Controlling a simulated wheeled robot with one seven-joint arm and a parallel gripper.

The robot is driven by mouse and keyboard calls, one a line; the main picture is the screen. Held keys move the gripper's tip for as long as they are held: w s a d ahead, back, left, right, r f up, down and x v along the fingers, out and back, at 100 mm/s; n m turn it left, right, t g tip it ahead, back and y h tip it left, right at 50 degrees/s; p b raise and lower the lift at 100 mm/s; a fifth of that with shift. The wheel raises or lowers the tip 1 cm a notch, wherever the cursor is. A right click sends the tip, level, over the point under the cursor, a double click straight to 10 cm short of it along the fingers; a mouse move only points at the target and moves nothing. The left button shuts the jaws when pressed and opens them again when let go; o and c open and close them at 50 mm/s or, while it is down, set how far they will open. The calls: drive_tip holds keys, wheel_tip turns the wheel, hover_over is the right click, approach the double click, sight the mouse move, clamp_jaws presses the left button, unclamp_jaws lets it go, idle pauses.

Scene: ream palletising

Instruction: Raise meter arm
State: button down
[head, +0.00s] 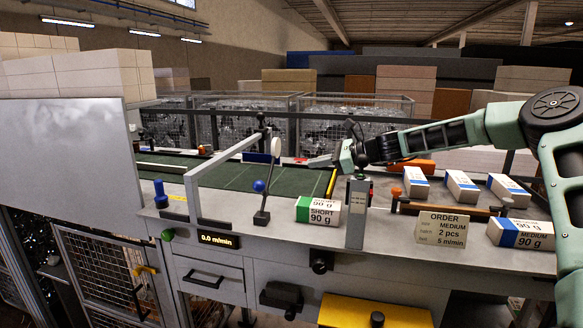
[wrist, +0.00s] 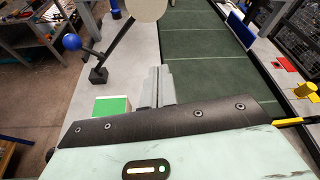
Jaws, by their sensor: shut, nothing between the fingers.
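The meter arm seems to be the tilted dark rod (head: 267,172) with a blue ball (head: 259,185) and a pale disc (head: 276,147) at its top. It stands on a dark foot at the near edge of the green belt. In the wrist view the blue ball (wrist: 72,42) is upper left and the disc (wrist: 147,8) is cut by the top edge. My gripper (head: 312,162) is shut and empty, pointing left above the belt, to the right of the disc and apart from it. Its closed fingers (wrist: 157,84) show in the wrist view.
A display (head: 218,240) reads 0.0 m/min. A green-ended SHORT ream (head: 318,210) and a grey post (head: 358,212) stand below my gripper. A grey frame (head: 228,160) spans the belt at left.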

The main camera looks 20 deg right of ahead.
drive_tip(key=p+x, duration=0.4)
drive_tip(key=x, duration=0.5)
drive_tip(key=shift+w+a+f, duration=0.2)
drive_tip(key=shift+w, duration=0.15)
drive_tip(key=r, duration=0.1)
drive_tip(key=r+p, duration=0.2)
drive_tip(key=shift+s+a+r, duration=0.25)
drive_tip(key=shift+s+a, duration=0.05)
drive_tip(key=shift+s, duration=0.1)
